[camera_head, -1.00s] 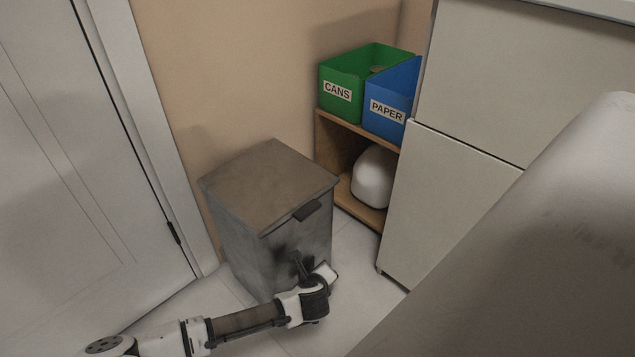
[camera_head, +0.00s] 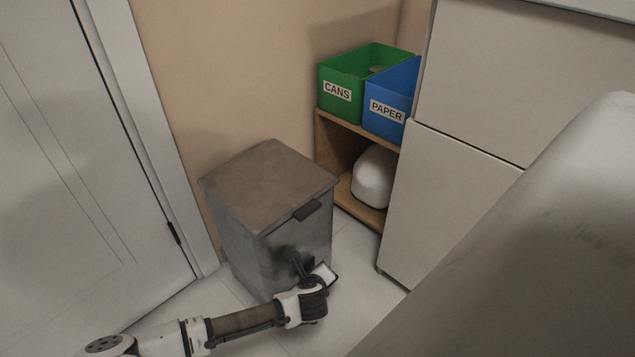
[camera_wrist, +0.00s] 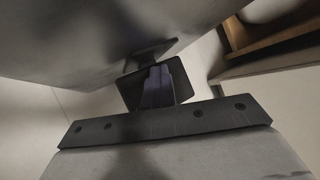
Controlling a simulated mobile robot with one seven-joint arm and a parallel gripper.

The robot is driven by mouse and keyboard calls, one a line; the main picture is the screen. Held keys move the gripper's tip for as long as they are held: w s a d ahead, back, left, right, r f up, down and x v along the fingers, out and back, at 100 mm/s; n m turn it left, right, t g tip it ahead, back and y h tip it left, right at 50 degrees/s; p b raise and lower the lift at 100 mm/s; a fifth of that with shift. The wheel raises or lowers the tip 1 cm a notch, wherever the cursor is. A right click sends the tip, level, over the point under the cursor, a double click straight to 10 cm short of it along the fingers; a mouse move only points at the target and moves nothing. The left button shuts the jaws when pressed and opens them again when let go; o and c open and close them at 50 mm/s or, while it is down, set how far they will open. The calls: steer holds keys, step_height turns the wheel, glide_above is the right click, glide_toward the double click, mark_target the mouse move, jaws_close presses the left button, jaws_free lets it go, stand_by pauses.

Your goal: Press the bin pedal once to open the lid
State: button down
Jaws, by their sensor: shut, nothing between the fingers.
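The grey metal bin (camera_head: 290,255) stands upright in the corner with its brownish lid (camera_head: 270,172) shut. A dark tab (camera_head: 307,211) sits at the lid's front edge. My gripper is low at the bin's front in the head view, with my wrist partly hiding it and the floor there. In the wrist view my gripper (camera_wrist: 158,72) is shut and empty, its fingers together over the dark pedal plate (camera_wrist: 130,92) at the bin's base. The fingers overlap the plate in the picture; whether they touch it I cannot tell. The pedal is hidden in the head view.
A wooden shelf (camera_head: 327,137) behind the bin holds a green CANS box (camera_head: 338,91), a blue PAPER box (camera_head: 387,112) and a rounded white object (camera_head: 374,178). A pale cabinet (camera_head: 440,200) stands to the right, a white door (camera_head: 80,170) to the left. Some floor is clear between bin and cabinet.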

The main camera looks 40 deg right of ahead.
steer(key=shift+s+f, duration=0.25)
steer(key=shift+f, duration=0.5)
steer(key=shift+s+f, duration=0.2)
steer(key=shift+f, duration=0.5)
steer(key=shift+s+d+r+p, duration=0.2)
steer(key=shift+s+r+p, duration=0.25)
steer(key=shift+r+p, duration=0.15)
steer(key=shift+s+d+r+p, duration=0.2)
steer(key=shift+s+r+p, duration=0.25)
steer(key=shift+r+p, duration=0.1)
steer(key=shift+r, duration=0.1)
step_height(320, 180, up, 6)
steer(key=p, duration=0.6)
steer(key=shift+w+r, duration=0.15)
